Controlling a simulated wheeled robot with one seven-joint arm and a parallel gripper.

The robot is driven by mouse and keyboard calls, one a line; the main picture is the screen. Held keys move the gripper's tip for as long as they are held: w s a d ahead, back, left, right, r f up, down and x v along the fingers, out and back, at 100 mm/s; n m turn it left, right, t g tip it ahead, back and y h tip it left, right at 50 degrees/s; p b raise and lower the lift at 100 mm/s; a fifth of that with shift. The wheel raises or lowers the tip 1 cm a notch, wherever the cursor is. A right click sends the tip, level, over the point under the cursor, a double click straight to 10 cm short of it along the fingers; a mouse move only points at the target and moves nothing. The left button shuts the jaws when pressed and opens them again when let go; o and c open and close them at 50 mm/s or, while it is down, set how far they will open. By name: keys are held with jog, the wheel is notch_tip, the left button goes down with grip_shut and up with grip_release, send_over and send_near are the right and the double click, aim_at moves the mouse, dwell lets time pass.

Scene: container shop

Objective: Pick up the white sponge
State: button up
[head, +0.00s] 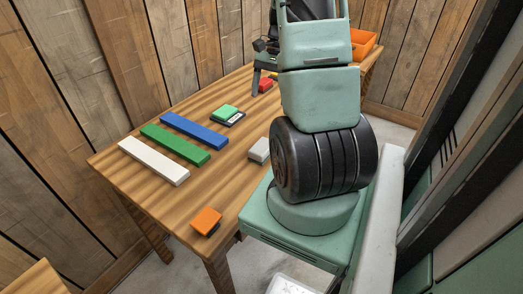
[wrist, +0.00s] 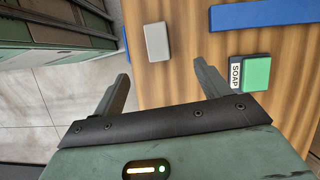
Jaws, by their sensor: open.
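The white sponge (head: 259,150), a small pale grey-white block, lies on the wooden table near its edge by my base. It also shows in the wrist view (wrist: 156,42), beyond the fingertips and roughly in line with the gap between them. My gripper (wrist: 161,72) is open and empty, with its two fingers spread apart. The sponge is apart from both fingers. In the head view my arm stands in front of the table's right part, and part of my wrist shows near the top.
On the table (head: 110,160) lie long white (head: 153,160), green (head: 175,143) and blue (head: 193,130) bars. A green sponge (wrist: 257,71) sits with a SOAP label near the right finger. An orange block (head: 207,221), red block (head: 265,86) and orange bin (head: 362,45) also show.

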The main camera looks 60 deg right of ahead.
jog(key=s+d, duration=0.1)
send_near(262, 146)
jog(key=shift+m, duration=0.4)
jog(key=x, duration=0.4)
jog(key=shift+s+d+f+p, duration=0.2)
jog(key=shift+d+f+p, duration=0.15)
jog(key=shift+f, duration=0.2)
jog(key=shift+w+a+p+x, duration=0.15)
jog(key=shift+a+p+x, duration=0.05)
jog(key=shift+x, duration=1.15)
jog(key=shift+w+a+p+x, duration=0.1)
jog(key=shift+a+p+x, duration=0.1)
jog(key=shift+x, duration=1.15)
jog(key=shift+r, duration=0.2)
jog(key=c, duration=1)
